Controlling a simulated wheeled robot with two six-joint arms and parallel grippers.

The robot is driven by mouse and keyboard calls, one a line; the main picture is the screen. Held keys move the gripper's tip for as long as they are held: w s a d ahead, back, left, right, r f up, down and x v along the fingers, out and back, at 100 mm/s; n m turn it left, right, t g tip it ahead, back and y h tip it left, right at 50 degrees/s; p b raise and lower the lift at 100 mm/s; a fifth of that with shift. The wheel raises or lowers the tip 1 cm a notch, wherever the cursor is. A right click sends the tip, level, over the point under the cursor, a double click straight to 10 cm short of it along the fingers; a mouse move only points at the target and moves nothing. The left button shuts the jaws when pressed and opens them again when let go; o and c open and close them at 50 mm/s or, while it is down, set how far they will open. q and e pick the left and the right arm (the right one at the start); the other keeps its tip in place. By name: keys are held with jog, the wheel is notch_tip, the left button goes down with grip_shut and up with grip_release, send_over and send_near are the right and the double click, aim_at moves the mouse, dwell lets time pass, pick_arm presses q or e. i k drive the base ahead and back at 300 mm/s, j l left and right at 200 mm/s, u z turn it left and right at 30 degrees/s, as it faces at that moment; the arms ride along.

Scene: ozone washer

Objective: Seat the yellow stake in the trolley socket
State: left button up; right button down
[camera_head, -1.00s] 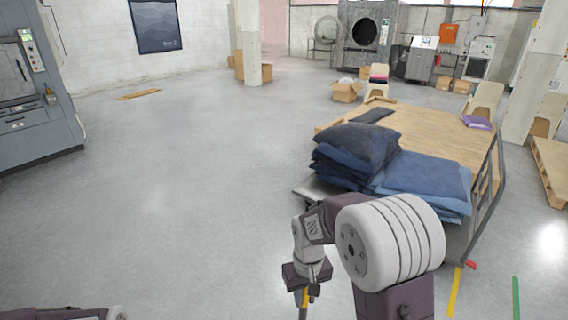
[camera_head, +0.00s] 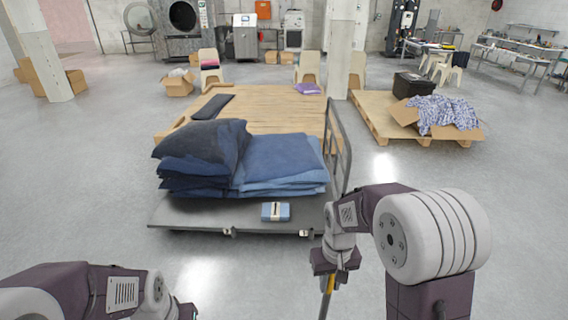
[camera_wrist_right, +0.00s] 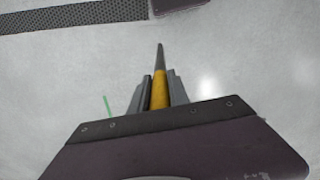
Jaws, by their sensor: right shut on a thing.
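The trolley (camera_head: 180,212) is a low grey platform in the middle of the head view, with a rail on its right end. In the right wrist view the stake (camera_wrist_right: 160,92) points away between the fingers, with a dark grey end. My left gripper is below the frame; only its arm shows.
Dark and blue folded cloth (camera_head: 285,165) is stacked on the trolley, with a small blue packet (camera_head: 276,212) at its front edge. A wooden pallet (camera_head: 375,112) with a box stands at the right. Floor in front of the trolley is clear.

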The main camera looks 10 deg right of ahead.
aim_at(218, 175)
jog(key=i+z, duration=0.1)
jog(key=i, duration=1.3)
jog(key=i+z, duration=0.15)
jog(key=i, duration=0.4)
jog(key=i+j+z, duration=0.1)
jog(key=i, duration=0.4)
jog(key=i+j+z, duration=0.15)
jog(key=i, duration=0.4)
